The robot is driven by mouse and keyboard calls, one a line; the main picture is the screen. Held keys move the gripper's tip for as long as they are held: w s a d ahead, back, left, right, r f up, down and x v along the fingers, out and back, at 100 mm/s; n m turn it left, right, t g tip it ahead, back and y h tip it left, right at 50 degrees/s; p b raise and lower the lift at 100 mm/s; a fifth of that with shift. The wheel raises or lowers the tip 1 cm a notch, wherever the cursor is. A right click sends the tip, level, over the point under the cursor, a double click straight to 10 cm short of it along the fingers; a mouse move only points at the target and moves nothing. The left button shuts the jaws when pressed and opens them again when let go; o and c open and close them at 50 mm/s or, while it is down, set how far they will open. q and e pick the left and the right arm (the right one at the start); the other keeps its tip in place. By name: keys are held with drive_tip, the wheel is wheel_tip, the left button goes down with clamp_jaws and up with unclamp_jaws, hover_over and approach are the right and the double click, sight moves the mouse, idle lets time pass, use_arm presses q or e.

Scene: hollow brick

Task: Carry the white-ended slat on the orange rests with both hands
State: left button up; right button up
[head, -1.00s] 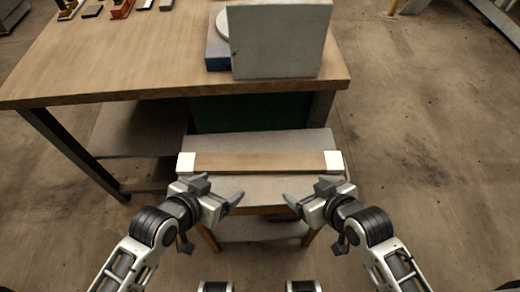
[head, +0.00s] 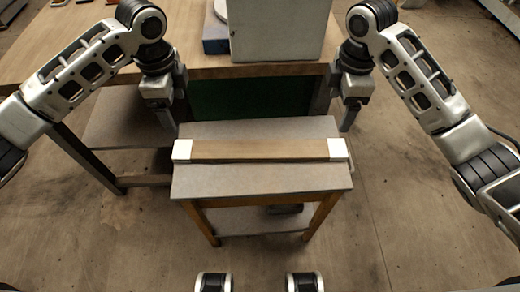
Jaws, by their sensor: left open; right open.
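The slat (head: 260,150) is a long brown bar with a white left end (head: 182,150) and a white right end (head: 337,149). It lies crosswise on a small grey-topped table (head: 262,182). I cannot make out orange rests; any under the slat are hidden. My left gripper (head: 176,116) points down, open and empty, just beyond the white left end in the picture. My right gripper (head: 338,116) points down, open and empty, just beyond the white right end. Neither appears to touch the slat; their exact height is hard to tell.
A large wooden workbench (head: 110,62) stands behind the small table. A grey block (head: 278,32) and a blue item (head: 215,40) sit near its front edge. A dark green panel (head: 250,98) is below the top. The floor at right is clear.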

sight(191, 149)
drive_tip(key=shift+f, duration=0.1)
use_arm(q)
wheel_tip(191, 149, down, 16)
use_arm(e)
wheel_tip(191, 149, down, 16)
drive_tip(key=shift+r, duration=0.1)
use_arm(q)
drive_tip(key=c, duration=1.3)
use_arm(e)
drive_tip(key=c, duration=1.3)
